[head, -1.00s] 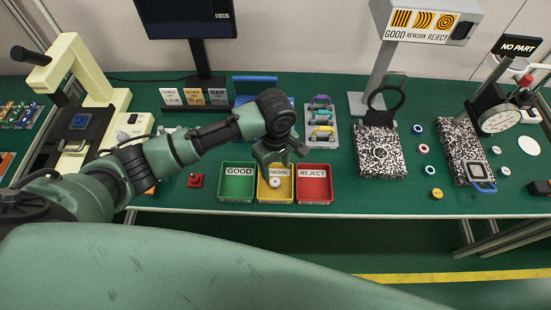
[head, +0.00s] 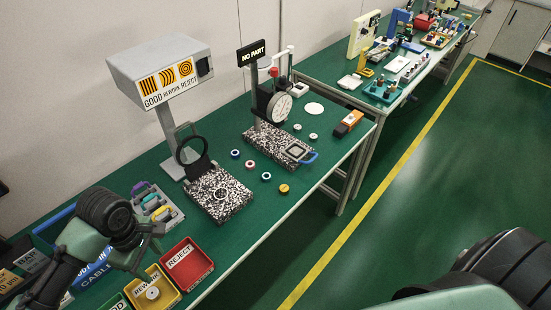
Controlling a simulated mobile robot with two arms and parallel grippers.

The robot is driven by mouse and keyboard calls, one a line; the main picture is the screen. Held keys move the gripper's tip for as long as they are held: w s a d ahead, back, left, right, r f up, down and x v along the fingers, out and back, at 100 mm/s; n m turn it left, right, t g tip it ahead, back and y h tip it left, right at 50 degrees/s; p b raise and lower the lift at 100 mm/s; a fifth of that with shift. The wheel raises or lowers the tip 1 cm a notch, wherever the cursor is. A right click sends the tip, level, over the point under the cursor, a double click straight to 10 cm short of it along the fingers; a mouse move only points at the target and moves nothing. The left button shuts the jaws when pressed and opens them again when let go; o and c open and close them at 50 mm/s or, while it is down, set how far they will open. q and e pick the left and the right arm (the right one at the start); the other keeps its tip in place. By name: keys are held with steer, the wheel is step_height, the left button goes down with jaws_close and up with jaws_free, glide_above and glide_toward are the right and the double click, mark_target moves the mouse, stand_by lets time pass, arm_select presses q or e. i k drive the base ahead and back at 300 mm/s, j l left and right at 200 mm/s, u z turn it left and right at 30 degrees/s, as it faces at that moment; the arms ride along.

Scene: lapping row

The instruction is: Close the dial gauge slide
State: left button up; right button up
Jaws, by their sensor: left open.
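The dial gauge (head: 280,106) has a round white face and stands on a speckled granite base (head: 267,138) in the middle of the head view. Its slide (head: 295,151), a light square frame with a blue handle (head: 310,157), sits at the base's front right end, out from under the gauge. A lit "NO PART" sign (head: 252,53) stands above it. My left gripper (head: 146,254) is at the lower left above the sorting trays, far from the slide. It is open, with nothing seen between its fingers. My right gripper is out of view.
The red REJECT tray (head: 207,262) and yellow REWORK tray (head: 174,293) lie near my left gripper. A second speckled block (head: 235,205) with a ring magnifier (head: 191,148) stands between. Small round parts (head: 284,188) and an orange-black item (head: 348,123) lie around the gauge.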

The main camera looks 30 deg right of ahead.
mark_target(295, 152)
steer(key=z, duration=1.1)
